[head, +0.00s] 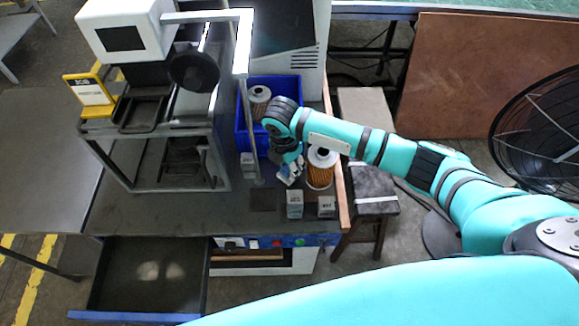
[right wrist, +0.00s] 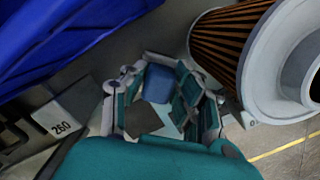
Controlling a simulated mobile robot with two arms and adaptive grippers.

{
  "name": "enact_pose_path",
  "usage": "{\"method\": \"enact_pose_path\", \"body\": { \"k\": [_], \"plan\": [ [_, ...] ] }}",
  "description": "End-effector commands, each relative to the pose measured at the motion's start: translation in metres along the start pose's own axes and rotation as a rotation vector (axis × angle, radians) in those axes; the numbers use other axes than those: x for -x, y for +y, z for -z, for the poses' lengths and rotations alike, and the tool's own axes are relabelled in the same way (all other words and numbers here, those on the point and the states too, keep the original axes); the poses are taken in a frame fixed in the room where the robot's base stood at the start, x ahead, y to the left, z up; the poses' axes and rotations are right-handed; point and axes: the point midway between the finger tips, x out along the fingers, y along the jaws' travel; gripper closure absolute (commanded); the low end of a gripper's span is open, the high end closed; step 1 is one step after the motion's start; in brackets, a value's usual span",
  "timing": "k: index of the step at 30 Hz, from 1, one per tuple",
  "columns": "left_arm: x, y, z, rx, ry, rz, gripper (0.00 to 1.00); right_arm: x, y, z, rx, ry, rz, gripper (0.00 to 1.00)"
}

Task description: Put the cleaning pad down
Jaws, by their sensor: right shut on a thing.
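My right gripper (head: 289,174) is over the workbench, between the blue crate and the orange pleated filter cartridge. In the right wrist view, its fingers (right wrist: 163,88) are closed on a small blue block, which I take to be the cleaning pad (right wrist: 157,84). In the head view, the pad is mostly hidden by the gripper and I cannot make it out clearly. A dark square patch (head: 263,200) lies on the bench left of the gripper, and it also shows below the pad in the right wrist view (right wrist: 143,121). My left gripper is out of view.
The blue crate (head: 241,140) holds a filter cartridge (head: 259,97). Another cartridge (head: 320,168) stands right beside my gripper. Small boxes (head: 294,205) (head: 326,206) stand near the bench front, another (head: 247,165) by the crate. An open drawer (head: 150,275) juts out below.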

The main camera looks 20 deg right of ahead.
Motion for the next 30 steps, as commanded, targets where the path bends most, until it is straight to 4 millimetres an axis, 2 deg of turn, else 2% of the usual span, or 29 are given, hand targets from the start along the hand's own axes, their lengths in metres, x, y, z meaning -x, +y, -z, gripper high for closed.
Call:
{"method": "enact_pose_path", "body": {
  "k": [4,15,16,21,30],
  "plan": [
    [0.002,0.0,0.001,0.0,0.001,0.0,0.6,-0.012,0.0,0.002,0.0,0.0,-0.002,1.0],
    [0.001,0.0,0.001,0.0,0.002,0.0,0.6,-0.017,0.0,0.002,0.0,0.0,-0.001,1.0],
    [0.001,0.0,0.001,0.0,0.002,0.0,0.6,-0.017,0.0,0.002,0.0,-0.001,-0.001,0.69],
    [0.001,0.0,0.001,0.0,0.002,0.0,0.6,-0.016,0.0,0.002,0.0,0.0,-0.001,0.48],
    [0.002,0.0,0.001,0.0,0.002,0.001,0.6,-0.013,0.001,0.002,0.0,0.0,-0.002,0.48]
  ]
}}
